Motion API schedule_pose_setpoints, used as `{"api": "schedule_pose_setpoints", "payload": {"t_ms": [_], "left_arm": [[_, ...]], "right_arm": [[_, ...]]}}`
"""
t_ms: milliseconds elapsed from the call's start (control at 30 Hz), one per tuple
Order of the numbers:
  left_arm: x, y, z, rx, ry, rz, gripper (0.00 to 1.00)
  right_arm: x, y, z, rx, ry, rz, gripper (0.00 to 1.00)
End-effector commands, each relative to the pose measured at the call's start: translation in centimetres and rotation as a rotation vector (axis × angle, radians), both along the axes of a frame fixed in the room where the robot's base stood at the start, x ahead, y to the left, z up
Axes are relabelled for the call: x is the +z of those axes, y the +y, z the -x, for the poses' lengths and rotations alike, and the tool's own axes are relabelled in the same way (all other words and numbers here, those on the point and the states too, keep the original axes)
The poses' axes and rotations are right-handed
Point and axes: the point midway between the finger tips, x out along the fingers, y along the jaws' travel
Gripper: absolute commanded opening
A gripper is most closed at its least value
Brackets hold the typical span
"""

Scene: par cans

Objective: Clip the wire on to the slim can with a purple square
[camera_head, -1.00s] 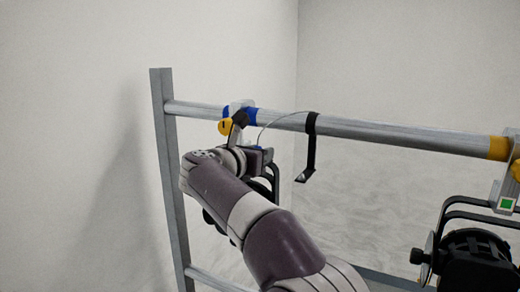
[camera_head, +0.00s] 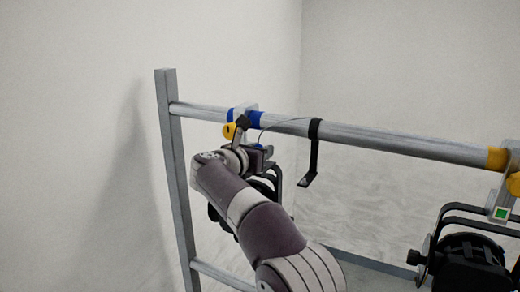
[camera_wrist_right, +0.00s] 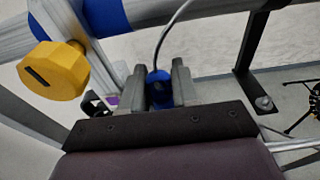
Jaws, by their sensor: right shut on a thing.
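My right gripper (camera_wrist_right: 162,88) is shut on the blue clip (camera_wrist_right: 159,88) at the end of the thin grey wire (camera_wrist_right: 172,28). It is also in the head view (camera_head: 266,154), just below the bar's blue band, beside a clamp with a yellow knob (camera_wrist_right: 52,70). A small purple square (camera_wrist_right: 112,101) shows left of the fingers in the wrist view. The can under this clamp is mostly hidden behind my right arm; part of its black yoke (camera_head: 277,184) shows. The wire (camera_head: 279,121) arches up to the bar. My left gripper is not in view.
A grey bar (camera_head: 390,140) runs across a metal frame with a left upright (camera_head: 172,160). A black strap (camera_head: 315,150) hangs from the bar right of my gripper. Another black can (camera_head: 468,262) with a green square (camera_head: 500,213) hangs at the right.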

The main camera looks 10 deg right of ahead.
Motion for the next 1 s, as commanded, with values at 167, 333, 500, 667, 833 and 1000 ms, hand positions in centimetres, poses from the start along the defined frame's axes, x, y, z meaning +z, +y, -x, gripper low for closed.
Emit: {"api": "schedule_pose_setpoints", "payload": {"t_ms": [167, 333, 500, 667, 833, 1000], "left_arm": [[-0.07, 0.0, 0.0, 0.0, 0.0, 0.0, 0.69], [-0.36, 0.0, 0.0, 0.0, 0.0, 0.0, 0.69], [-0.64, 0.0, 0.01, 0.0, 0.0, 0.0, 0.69], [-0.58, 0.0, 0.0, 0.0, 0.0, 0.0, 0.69], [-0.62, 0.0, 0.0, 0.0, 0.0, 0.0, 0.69], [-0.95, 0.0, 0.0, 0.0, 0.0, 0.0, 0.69]], "right_arm": [[-0.01, 0.0, 0.02, 0.0, 0.0, 0.0, 0.0], [-0.24, -0.01, 0.02, 0.0, -0.001, 0.001, 0.0], [-0.43, -0.03, 0.01, 0.0, -0.001, 0.001, 0.0], [-0.36, -0.03, 0.01, 0.0, -0.001, 0.001, 0.0], [-0.4, -0.02, 0.02, 0.0, -0.001, 0.001, 0.0], [-0.66, -0.03, 0.01, 0.0, -0.001, 0.001, 0.0]]}}
